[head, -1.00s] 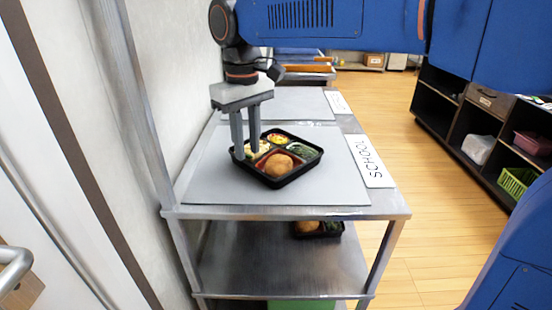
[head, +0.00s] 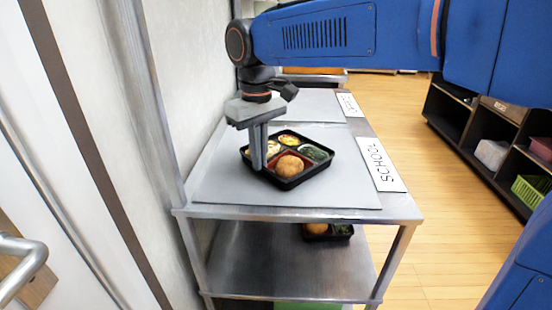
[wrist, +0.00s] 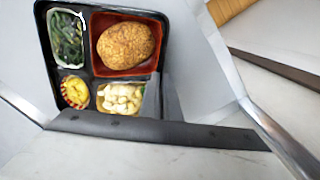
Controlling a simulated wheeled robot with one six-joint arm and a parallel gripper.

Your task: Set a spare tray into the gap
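A black bento tray (head: 283,183) with a brown croquette, greens, a yellow item and a pale food sits on the grey mat (head: 215,190) beside the SCHOOL card (head: 383,165). The tray also shows in the wrist view (wrist: 88,50). My gripper (head: 258,168) points down at the tray's left side. In the wrist view its fingers (wrist: 163,98) are close together on either side of the tray wall, next to the pale food. A second bento tray (head: 318,238), partly hidden by the upper shelf, stands on the lower shelf.
The steel shelf unit (head: 295,213) stands against a pale wall on the left. A further grey mat (head: 310,104) with its own card (head: 348,105) lies behind and looks bare where visible. A dark cabinet (head: 470,115) with bins stands right, across open wooden floor.

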